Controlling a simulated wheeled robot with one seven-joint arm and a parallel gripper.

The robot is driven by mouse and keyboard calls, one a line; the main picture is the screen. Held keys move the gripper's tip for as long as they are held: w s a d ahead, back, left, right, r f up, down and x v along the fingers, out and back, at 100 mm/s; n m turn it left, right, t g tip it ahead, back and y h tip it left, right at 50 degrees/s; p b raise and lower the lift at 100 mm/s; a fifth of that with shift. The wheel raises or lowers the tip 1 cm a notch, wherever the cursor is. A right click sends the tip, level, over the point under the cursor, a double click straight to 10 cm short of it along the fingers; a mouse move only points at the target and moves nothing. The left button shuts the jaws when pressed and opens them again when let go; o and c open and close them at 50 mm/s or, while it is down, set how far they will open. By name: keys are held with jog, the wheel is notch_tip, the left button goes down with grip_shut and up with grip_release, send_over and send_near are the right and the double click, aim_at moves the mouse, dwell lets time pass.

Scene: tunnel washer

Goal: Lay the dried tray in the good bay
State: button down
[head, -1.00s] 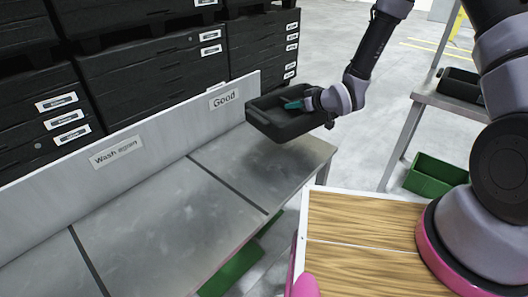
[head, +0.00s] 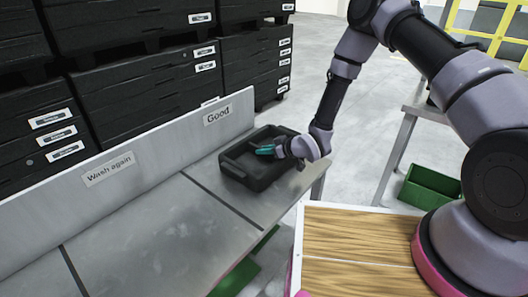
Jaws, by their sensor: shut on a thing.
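A black tray (head: 250,177) is at the far right end of the grey metal table, in the bay (head: 205,178) below the "Good" sign (head: 217,115). It looks level and at or just above the table surface; I cannot tell whether it touches. My gripper (head: 268,150), with teal fingers, is shut on the tray, over its inside. The gripper's contact with the tray is partly hidden by the wrist.
The "Wash again" bay (head: 150,235) to the left is bare. A dark line divides the bays, and an upright back panel (head: 150,150) runs behind them. Stacked black crates (head: 140,100) stand behind. A green bin (head: 430,187) sits on the floor at right.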

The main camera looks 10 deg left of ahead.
jog(key=shift+f, duration=0.2)
jog(key=c, duration=0.8)
grip_release()
jog(key=shift+f, duration=0.15)
jog(key=shift+s+d+r, duration=0.1)
jog(key=shift+d+r, duration=0.15)
jog(key=shift+r, duration=0.05)
jog(key=v, duration=1.1)
jog(key=shift+s, duration=0.15)
